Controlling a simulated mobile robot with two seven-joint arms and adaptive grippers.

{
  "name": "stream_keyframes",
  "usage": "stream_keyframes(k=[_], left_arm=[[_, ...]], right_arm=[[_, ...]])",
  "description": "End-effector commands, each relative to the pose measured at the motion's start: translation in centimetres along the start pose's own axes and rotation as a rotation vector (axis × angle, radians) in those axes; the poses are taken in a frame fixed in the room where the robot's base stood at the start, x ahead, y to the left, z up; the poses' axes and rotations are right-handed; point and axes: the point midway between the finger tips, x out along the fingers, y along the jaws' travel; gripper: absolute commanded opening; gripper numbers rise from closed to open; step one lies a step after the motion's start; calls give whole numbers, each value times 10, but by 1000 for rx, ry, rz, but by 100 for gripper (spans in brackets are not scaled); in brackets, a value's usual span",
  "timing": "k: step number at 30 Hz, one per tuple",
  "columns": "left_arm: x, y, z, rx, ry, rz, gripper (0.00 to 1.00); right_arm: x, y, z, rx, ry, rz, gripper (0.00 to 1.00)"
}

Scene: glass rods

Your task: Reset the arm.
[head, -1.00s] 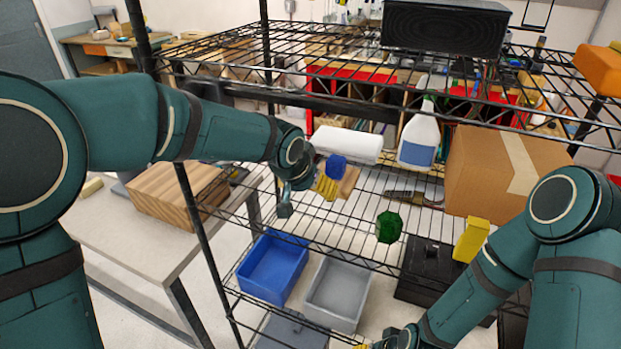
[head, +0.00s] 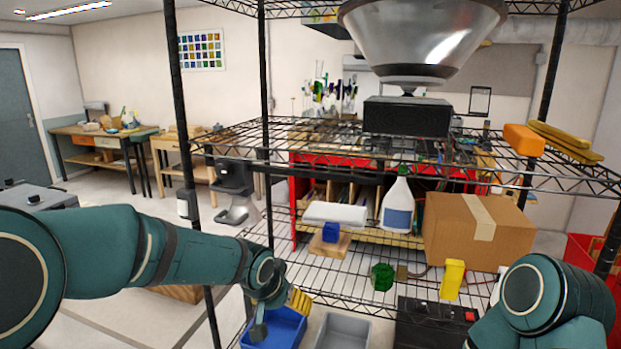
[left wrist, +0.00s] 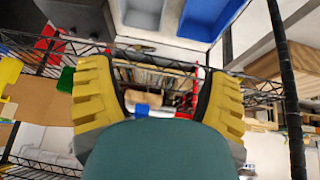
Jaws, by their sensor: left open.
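My left arm comes in from the left in the head view. Its gripper (head: 298,300), with yellow fingers, is in front of the wire rack, below and left of a blue cube (head: 331,232) on a wooden board (head: 330,246). In the left wrist view the gripper (left wrist: 158,95) shows its two yellow fingers wide apart with nothing held between them. The blue cube also shows small beyond it there (left wrist: 141,110). My right arm shows at the lower right of the head view; its gripper is out of view.
The rack shelf holds a green object (head: 382,277), a yellow block (head: 452,279), a cardboard box (head: 465,233), a spray bottle (head: 397,207) and a white roll (head: 335,214). Blue (head: 283,328) and grey (head: 343,332) bins sit below. A black rack post (head: 180,100) stands near my left arm.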

Motion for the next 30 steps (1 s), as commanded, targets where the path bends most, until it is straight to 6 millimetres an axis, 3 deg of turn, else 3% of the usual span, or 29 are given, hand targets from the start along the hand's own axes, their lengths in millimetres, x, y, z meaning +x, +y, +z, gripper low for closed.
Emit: stream_keyframes(k=[1, 5, 9, 13, 18, 23, 30], left_arm=[[29, -4, 27, -25, -36, 16, 78], [81, -8, 85, -96, -91, 61, 78], [132, -10, 165, -205, -156, 104, 78], [165, -8, 245, -330, -215, 127, 78], [182, -1, 325, -463, -270, 129, 78], [183, 4, 358, -523, -292, 121, 78], [182, 5, 362, -532, -293, 118, 78]], right_arm=[[6, 2, 1, 0, -1, 1, 47], [15, 6, 3, 0, -3, 2, 47], [26, 10, 5, -1, -7, 3, 47], [35, 13, 8, -3, -11, 4, 47], [45, 16, 11, -4, -15, 5, 47], [48, 17, 12, -4, -16, 5, 47], [47, 17, 12, -5, -16, 5, 47]])
